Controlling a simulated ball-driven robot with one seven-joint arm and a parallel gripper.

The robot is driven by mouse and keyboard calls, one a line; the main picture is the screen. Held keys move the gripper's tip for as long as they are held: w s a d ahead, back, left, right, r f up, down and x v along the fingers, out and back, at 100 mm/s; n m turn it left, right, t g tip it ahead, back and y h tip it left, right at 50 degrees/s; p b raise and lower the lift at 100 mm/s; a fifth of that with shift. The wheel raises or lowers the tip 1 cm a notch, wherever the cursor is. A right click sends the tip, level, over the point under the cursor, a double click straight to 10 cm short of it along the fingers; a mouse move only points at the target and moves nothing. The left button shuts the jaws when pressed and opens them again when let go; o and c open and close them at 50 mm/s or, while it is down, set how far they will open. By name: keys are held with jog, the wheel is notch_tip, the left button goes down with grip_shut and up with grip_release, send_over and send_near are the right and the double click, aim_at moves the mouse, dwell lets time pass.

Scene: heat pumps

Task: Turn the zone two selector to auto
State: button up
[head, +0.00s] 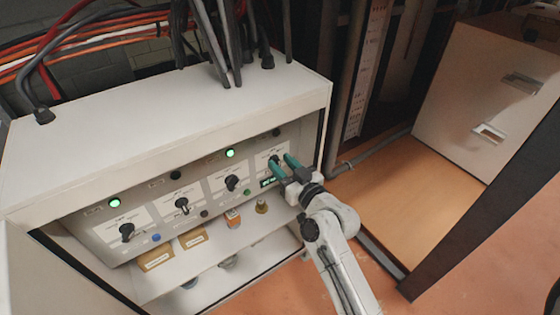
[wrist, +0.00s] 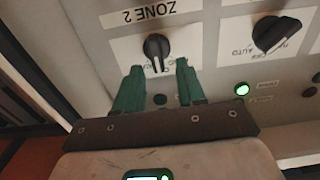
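The zone two selector (wrist: 156,47) is a black rotary knob on a white plate, with an upside-down "ZONE 2" label above it in the wrist view. It is the rightmost selector on the panel in the head view (head: 274,160). A pale line shows on the knob's lower part in the wrist view. The position words below it are mostly hidden by my fingers. My gripper (wrist: 159,66) has two green fingers, open, with tips on either side of the knob's lower end, with visible gaps. In the head view my gripper (head: 280,159) is at the panel's right end.
A neighbouring black selector (wrist: 274,34) has a readable "AUTO" mark. More selectors (head: 231,182) line the panel to the left. A green lamp (wrist: 242,89) is lit beside my fingers. The cabinet top (head: 160,120) overhangs the panel, and its right side wall (head: 325,130) is close.

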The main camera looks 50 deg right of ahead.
jog(key=shift+w+d, duration=0.2)
jog(key=shift+w, duration=0.45)
jog(key=shift+c, duration=0.3)
jog(key=c, duration=0.6)
jog(key=shift+d+m, duration=0.1)
jog(key=shift+m, duration=0.2)
jog(key=m+p, duration=0.1)
jog(key=m, duration=0.4)
jog(key=d+m+p, duration=0.1)
jog(key=m, duration=0.2)
jog(key=shift+s+f+p, duration=0.25)
jog(key=shift+p, duration=0.1)
jog(key=shift+m, duration=0.3)
jog(key=shift+f, duration=0.1)
